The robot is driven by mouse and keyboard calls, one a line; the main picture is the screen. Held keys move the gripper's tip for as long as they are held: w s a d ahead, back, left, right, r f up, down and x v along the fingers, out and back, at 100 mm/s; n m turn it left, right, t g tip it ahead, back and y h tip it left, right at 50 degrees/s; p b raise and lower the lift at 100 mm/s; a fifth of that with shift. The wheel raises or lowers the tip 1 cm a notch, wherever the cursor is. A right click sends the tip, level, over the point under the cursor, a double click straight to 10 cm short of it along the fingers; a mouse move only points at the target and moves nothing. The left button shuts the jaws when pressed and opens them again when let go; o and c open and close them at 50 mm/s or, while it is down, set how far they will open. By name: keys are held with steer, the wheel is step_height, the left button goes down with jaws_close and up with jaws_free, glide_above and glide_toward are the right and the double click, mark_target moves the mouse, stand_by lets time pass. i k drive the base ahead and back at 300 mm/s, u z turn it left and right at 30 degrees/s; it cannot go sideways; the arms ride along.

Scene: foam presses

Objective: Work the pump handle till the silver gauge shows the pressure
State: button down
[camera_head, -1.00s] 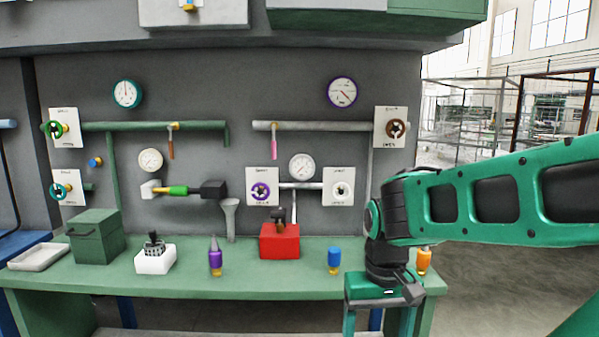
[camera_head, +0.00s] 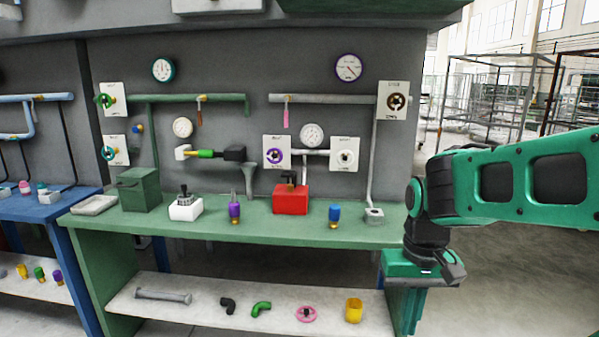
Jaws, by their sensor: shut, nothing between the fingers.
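The silver gauge (camera_head: 312,136) has a pale round dial and hangs on the grey wall right of centre, above a light pipe. Its needle reading is too small to tell. A red box (camera_head: 290,200) with a dark upright fitting (camera_head: 291,179) stands on the green bench below it. A white block (camera_head: 186,209) with a black lever-like top (camera_head: 184,191) stands further left. I cannot tell which of these carries the pump handle. My gripper (camera_head: 403,318) is shut and empty, pointing down at the bench's right end, apart from both.
Handwheels, pipes and other gauges line the wall. A lower shelf (camera_head: 200,312) holds loose parts. Open floor lies to the right.

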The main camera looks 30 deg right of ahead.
mark_target(287, 174)
steer(key=z, duration=0.2)
steer(key=i, duration=1.25)
steer(key=u, duration=0.25)
